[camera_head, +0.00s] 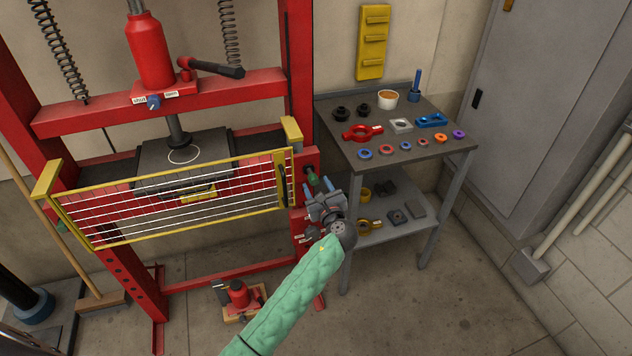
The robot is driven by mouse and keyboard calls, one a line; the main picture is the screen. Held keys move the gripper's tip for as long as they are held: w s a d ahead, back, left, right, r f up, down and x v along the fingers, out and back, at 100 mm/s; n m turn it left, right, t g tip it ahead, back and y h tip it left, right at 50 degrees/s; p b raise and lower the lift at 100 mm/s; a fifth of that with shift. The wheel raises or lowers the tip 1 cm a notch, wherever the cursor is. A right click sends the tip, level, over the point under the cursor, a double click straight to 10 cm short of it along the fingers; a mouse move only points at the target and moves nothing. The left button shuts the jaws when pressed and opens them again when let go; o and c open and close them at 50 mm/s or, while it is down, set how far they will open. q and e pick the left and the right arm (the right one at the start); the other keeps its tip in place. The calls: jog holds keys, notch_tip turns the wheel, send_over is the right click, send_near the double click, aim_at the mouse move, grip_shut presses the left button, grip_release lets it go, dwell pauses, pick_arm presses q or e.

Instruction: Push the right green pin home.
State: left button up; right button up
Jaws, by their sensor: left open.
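My left gripper (318,187) is open, with blue fingertips pointing at the post. The fingertips are just below the pin in the picture, one on either side of it. I cannot tell whether they touch the pin or the post. The hand partly covers the post below the pin. My right gripper is not in view.
The yellow mesh guard (180,199) spans the front of the red press (215,270). A grey shelf table (440,152) with several coloured rings and tools stands close on the right. A red bottle jack (239,293) sits on the floor below. The floor at lower right is clear.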

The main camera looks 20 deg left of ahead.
aim_at(308, 168)
pick_arm(q)
jog(key=shift+x, duration=0.85)
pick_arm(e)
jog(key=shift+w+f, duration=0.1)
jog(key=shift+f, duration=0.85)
pick_arm(q)
grip_shut()
jog(key=shift+w+a+r, duration=0.1)
jog(key=shift+w+a, duration=0.15)
jog(key=x, duration=0.2)
jog(key=shift+w+a+p, duration=0.2)
jog(key=shift+w+p, duration=0.15)
jog(key=shift+p, duration=0.05)
grip_release()
jog(key=shift+w, duration=0.1)
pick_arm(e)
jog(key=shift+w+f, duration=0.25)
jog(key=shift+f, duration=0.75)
